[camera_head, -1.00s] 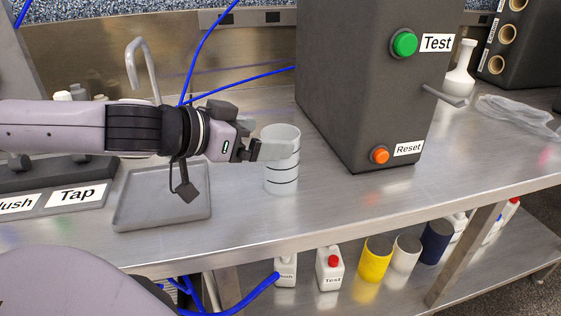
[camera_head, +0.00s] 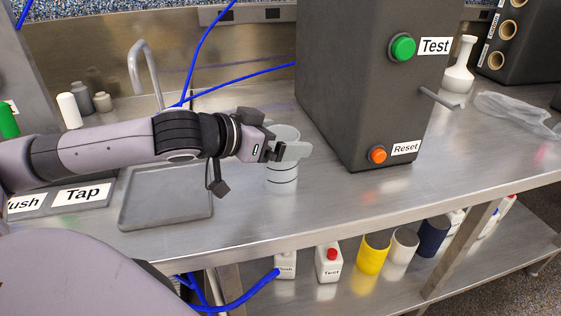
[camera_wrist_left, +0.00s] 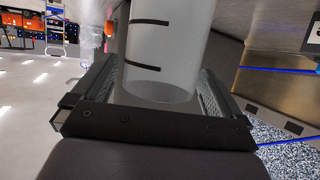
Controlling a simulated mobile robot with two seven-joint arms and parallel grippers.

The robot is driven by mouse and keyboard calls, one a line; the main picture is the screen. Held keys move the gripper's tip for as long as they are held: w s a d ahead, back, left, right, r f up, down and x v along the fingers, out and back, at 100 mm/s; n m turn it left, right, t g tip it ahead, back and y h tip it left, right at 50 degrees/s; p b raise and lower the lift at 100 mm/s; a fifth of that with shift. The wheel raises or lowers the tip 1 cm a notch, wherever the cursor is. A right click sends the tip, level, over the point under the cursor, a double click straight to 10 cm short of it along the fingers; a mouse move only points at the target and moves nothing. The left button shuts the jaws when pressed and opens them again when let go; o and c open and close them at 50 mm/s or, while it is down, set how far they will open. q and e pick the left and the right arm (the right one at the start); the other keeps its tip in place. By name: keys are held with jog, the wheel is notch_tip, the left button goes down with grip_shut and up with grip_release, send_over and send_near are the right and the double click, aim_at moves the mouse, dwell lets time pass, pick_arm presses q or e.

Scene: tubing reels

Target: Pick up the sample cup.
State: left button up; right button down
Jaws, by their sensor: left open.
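The sample cup (camera_head: 283,173) is a translucent white cylinder with dark ring marks. It stands upright on the steel counter, left of the dark machine. My left gripper (camera_head: 290,151) is at the cup's upper part, its fingers reaching across it and hiding some of it in the head view. In the left wrist view the cup (camera_wrist_left: 165,50) sits between the two open fingers, with finger pads on either side; I cannot tell whether either pad touches it. My right gripper is not in view.
The dark machine with the green Test button (camera_head: 403,48) and orange Reset button (camera_head: 378,155) stands close on the right. A grey tray (camera_head: 140,219) lies to the left, with a tap (camera_head: 147,65) behind it. Bottles and coloured cups stand on the shelf below.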

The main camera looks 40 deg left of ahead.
pick_arm(q)
jog(key=shift+w, duration=0.15)
jog(key=c, duration=1.4)
